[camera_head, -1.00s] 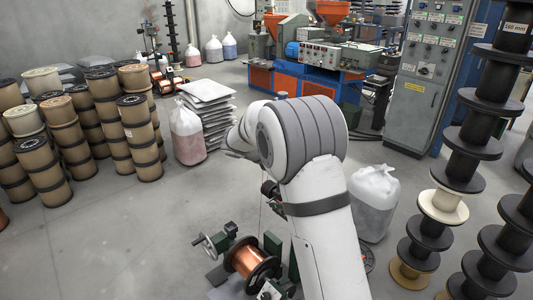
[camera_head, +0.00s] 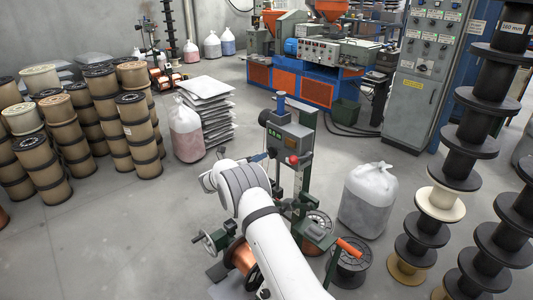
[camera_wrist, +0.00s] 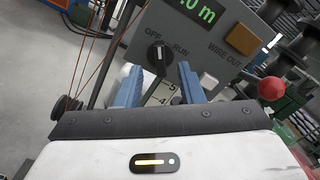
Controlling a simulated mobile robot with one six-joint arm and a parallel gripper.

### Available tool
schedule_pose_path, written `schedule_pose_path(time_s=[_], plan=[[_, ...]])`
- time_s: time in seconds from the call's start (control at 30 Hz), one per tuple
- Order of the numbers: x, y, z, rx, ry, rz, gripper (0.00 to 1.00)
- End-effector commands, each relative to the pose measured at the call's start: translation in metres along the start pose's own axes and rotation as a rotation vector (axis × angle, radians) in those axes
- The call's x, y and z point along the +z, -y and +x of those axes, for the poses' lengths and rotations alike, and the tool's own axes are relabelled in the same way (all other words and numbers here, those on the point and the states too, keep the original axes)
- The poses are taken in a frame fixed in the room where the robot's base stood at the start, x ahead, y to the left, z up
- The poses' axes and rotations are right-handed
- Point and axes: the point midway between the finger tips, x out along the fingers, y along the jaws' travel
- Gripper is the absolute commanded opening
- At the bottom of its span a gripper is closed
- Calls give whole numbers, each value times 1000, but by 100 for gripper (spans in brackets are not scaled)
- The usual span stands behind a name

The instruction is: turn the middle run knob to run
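The run knob (camera_wrist: 157,54) is a black rotary knob on a grey panel (camera_wrist: 215,18), between the printed words OFF and RUN in the wrist view. Its white mark looks roughly upright in the picture; I cannot tell surely which word it points to. My gripper (camera_wrist: 157,76) is open, its two blue fingers apart just below the knob in the picture, with nothing between them. In the head view the panel is on the grey control box (camera_head: 289,136) of a green winding stand, and my gripper (camera_head: 259,157) is at its left side. The knob cannot be made out there.
A red ball handle (camera_wrist: 271,88) sticks out right of the panel; WIRE OUT is printed beside the knob. Thin copper-coloured wires run at left. A copper spool (camera_head: 240,256) is low on the stand. A white sack (camera_head: 368,198) and black spools (camera_head: 440,225) stand to the right.

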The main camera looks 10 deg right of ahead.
Motion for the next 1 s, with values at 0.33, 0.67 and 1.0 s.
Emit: schedule_pose_path(time_s=[0.33,0.67,1.0], plan=[[0,1,46,0,-2,2,35],[0,0,49,0,-2,1,34],[0,0,49,0,-2,1,6]])
